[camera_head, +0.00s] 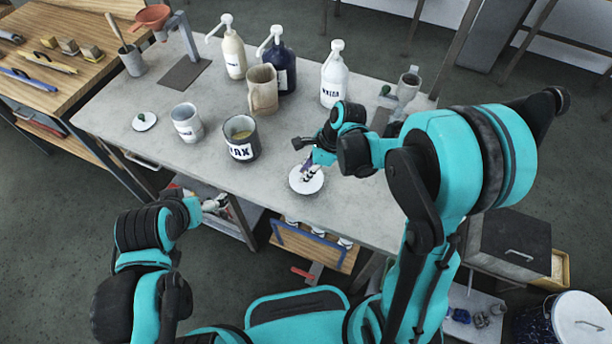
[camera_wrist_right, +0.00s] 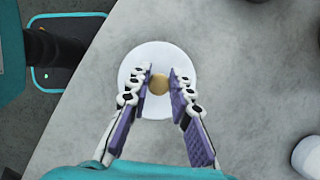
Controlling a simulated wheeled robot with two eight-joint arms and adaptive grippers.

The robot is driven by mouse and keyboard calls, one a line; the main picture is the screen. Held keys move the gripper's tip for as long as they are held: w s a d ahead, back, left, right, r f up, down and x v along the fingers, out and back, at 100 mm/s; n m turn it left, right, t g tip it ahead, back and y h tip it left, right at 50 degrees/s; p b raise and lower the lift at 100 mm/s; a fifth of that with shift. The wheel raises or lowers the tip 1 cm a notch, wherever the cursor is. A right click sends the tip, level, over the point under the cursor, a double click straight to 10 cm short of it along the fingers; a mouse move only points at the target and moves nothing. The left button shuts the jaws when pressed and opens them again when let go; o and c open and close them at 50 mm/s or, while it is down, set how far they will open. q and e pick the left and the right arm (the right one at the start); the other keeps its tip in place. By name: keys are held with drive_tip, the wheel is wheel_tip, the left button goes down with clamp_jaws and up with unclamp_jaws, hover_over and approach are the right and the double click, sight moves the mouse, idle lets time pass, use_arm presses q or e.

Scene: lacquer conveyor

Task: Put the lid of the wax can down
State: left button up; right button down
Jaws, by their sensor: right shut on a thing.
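The wax can (camera_head: 241,138) is a dark open can labelled WAX, standing on the grey table with yellowish contents showing. Its lid, a round white disc (camera_head: 306,180), is right of and nearer than the can. The lid (camera_wrist_right: 146,60) lies level at or just above the tabletop; I cannot tell whether it touches. My right gripper (camera_head: 311,170) is over the lid, its purple-padded fingers (camera_wrist_right: 160,86) shut on the lid's tan knob. My left arm is low at the left; its gripper end is unclear against the shelf below the table.
A grey cup (camera_head: 187,122) and a small lid with a green knob (camera_head: 144,121) stand left of the wax can. A tan jug (camera_head: 262,90) and pump bottles (camera_head: 334,80) stand behind. The tabletop (camera_head: 290,135) between the wax can and my right gripper is clear.

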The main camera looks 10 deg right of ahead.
wheel_tip(320, 180, down, 2)
drive_tip(key=shift+r, duration=0.1)
drive_tip(key=c, duration=1.4)
unclamp_jaws()
drive_tip(key=shift+b, duration=0.3)
drive_tip(key=shift+o, duration=0.2)
